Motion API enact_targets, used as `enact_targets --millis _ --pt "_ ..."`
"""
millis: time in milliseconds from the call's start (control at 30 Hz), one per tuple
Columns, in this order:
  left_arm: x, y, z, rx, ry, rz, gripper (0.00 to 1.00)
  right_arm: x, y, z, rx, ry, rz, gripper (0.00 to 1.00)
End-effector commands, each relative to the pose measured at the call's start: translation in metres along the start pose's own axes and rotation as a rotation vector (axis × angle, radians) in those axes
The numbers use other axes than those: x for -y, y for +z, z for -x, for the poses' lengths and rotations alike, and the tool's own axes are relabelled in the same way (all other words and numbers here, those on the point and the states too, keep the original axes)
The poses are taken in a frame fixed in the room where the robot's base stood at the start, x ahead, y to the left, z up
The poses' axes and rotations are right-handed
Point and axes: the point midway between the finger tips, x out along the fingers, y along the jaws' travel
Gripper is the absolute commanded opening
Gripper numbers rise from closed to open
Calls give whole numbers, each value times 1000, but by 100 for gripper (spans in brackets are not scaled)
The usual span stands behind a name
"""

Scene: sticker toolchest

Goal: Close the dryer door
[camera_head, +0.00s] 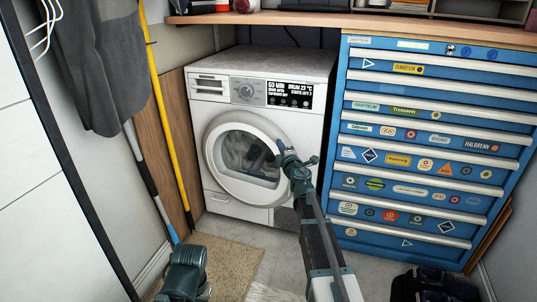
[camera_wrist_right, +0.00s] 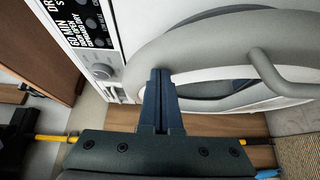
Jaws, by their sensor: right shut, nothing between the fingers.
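The white dryer (camera_head: 262,62) stands against the back wall, with its control panel facing me. Its round dryer door (camera_head: 228,122) has a thick pale rim and seems to stand slightly off the front; how far is hard to tell. In the right wrist view the door rim (camera_wrist_right: 200,50) curves across the top, with a curved grey bar on its right. My right gripper (camera_head: 279,147) is shut and empty, its tips at the door's right edge in the head view. In the wrist view the tips (camera_wrist_right: 160,74) overlap the rim; contact is unclear.
A blue tool chest (camera_head: 345,85) with stickers stands close right of the dryer. A wooden counter (camera_head: 270,18) runs above. A yellow pole (camera_head: 165,110) and dark clothing (camera_head: 105,70) are on the left. A beige mat (camera_head: 228,262) lies on the floor.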

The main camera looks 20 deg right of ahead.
Motion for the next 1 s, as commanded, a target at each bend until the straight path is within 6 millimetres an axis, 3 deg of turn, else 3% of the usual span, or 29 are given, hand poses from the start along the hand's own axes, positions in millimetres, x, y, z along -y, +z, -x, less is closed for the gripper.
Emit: enact_targets --millis 33,100,300,800,1000 --pt "0 0 0 0 0 0 30 0 15 -17 6 0 0 0" --pt "0 0 0 0 0 0 30 0 28 -30 4 0 0 0" --pt "0 0 0 0 0 0 30 0 49 -53 3 0 0 0" --pt "0 0 1 0 0 0 30 -1 60 -64 14 1 -1 0" --pt "0 0 1 0 0 0 30 -2 53 -56 11 1 -2 0"
